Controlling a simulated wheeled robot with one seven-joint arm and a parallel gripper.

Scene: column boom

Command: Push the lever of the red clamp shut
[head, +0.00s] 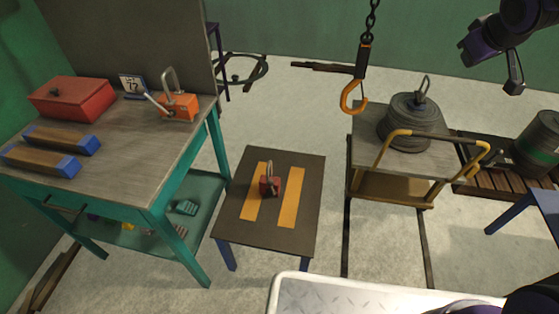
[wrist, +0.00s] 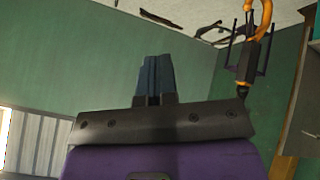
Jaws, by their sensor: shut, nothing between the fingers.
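The red clamp (head: 267,187) sits on the small dark table between two yellow stripes. A thin lever (head: 269,169) stands roughly upright from it; its exact angle is too small to tell. My gripper (head: 514,80) hangs at the upper right of the head view, high up and far from the clamp. In the wrist view my gripper (wrist: 154,75) has its dark fingers pressed together, shut and empty. The clamp is not in the wrist view.
An orange hook (head: 354,97) hangs on a chain right of the small table (head: 233,215). A workbench (head: 75,185) at left bears a red box (head: 72,98), an orange device (head: 179,108) and blue-ended blocks. A cart (head: 372,150) stands right. The floor between is mostly clear.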

